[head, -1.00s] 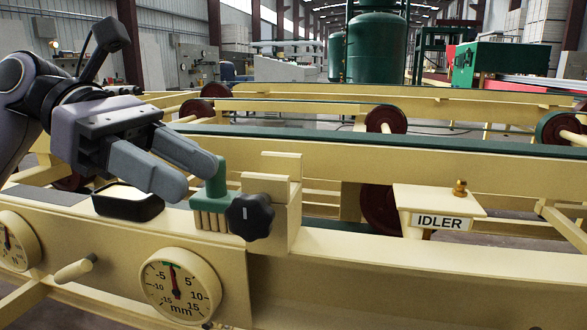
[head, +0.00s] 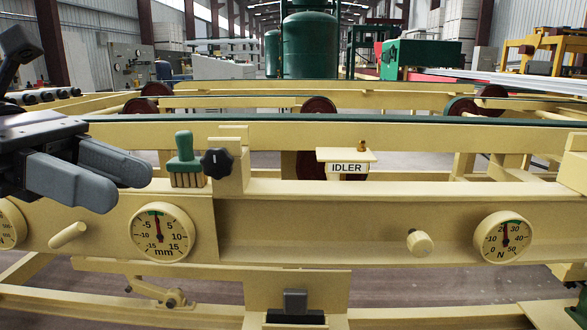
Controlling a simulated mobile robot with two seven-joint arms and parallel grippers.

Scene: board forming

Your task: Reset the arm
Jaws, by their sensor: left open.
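My left gripper (head: 118,182) is at the left of the head view, in front of the cream machine frame. Its two grey fingers are apart and hold nothing. A green-handled brush (head: 185,158) stands upright on the frame's ledge, just right of the fingertips and apart from them. A black knob (head: 216,162) on a cream block is beside the brush. My right gripper is not in view.
A cream post labelled IDLER (head: 347,167) rises behind the frame's ledge. An mm dial (head: 160,232) and an N dial (head: 502,236) face me, with a peg (head: 68,235) and a round cream knob (head: 419,242) between or beside them. The ledge right of the black knob is clear.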

